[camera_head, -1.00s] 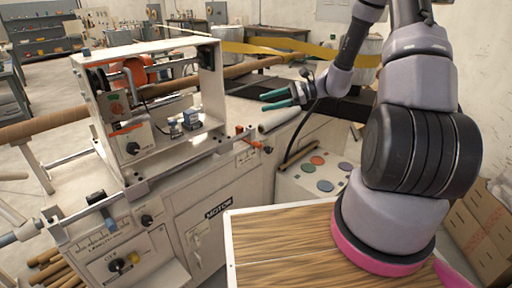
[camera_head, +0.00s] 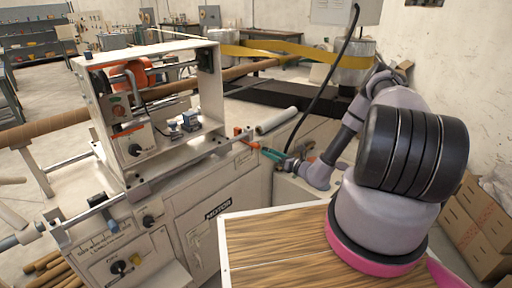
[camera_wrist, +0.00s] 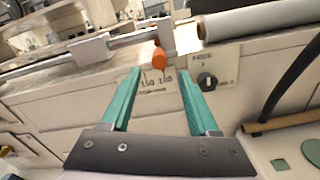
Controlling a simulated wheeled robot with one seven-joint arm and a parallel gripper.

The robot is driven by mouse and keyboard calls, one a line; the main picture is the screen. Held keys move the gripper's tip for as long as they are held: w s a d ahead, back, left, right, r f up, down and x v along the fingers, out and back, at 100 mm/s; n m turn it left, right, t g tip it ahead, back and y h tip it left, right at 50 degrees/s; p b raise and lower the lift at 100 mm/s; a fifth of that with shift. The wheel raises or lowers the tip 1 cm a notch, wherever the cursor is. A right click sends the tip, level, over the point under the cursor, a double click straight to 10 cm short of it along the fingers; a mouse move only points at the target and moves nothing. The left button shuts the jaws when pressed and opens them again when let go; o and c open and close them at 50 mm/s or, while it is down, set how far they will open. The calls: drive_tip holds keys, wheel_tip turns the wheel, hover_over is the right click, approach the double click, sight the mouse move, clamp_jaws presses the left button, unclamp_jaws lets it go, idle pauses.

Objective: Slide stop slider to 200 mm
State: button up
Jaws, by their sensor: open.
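An orange-handled piece on the metal rail, seemingly the stop slider (camera_head: 241,132), sits at the right end of the machine's front rail. In the wrist view the orange handle (camera_wrist: 160,58) hangs beside a grey upright block, just beyond my fingertips and between them in the picture. My gripper (camera_head: 270,153) is open and empty, its green fingers pointing at the handle from the right. In the wrist view my gripper (camera_wrist: 159,75) does not visibly touch it. A panel below the handle carries dark markings (camera_wrist: 158,86), too blurred to read.
The winding machine (camera_head: 200,203) fills the left and centre, with a dark knob (camera_wrist: 207,81) on its panel near my right finger. A pale roll (camera_head: 277,119) lies behind the rail. A dark cable (camera_head: 330,80) hangs near my arm. A wood-topped table (camera_head: 270,245) stands in front.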

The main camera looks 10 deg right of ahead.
sight(259, 147)
drive_tip(key=x, duration=0.9)
clamp_jaws()
drive_tip(key=shift+s, duration=0.1)
idle(1.1)
